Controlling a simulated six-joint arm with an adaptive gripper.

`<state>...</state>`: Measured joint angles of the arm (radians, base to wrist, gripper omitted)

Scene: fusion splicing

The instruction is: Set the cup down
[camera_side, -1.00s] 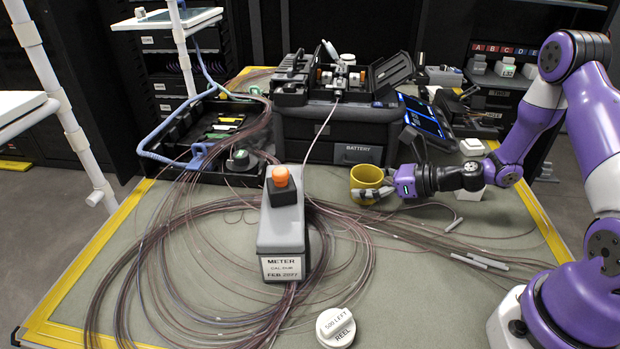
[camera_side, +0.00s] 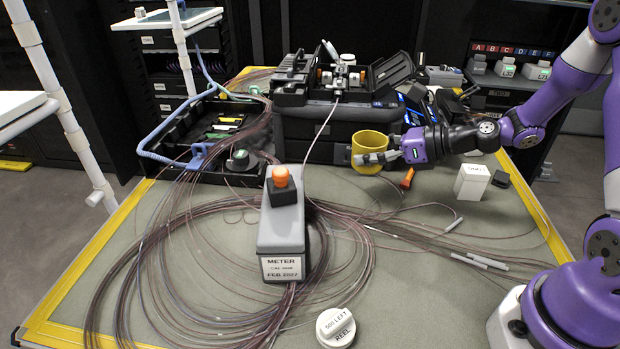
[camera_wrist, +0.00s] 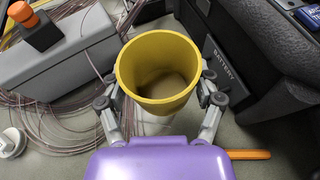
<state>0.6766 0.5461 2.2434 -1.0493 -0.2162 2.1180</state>
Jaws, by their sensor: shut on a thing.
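The yellow cup (camera_side: 369,152) is upright in my gripper (camera_side: 378,158), in front of the black splicer in the side view. My gripper is shut on it, with a finger on each side of its wall. In the wrist view the cup (camera_wrist: 158,68) shows its open mouth, and it looks empty. My gripper (camera_wrist: 160,95) has its two grey fingers beside the cup there. The cup appears held above the bench (camera_side: 420,285); how far above is hard to tell.
The splicer (camera_side: 335,125) with its battery face stands behind the cup. The grey meter (camera_side: 283,225) with an orange knob is to the left, amid coiled fibre. An orange-handled tool (camera_side: 407,178) and a white box (camera_side: 472,182) lie to the right. The front-right bench is mostly clear.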

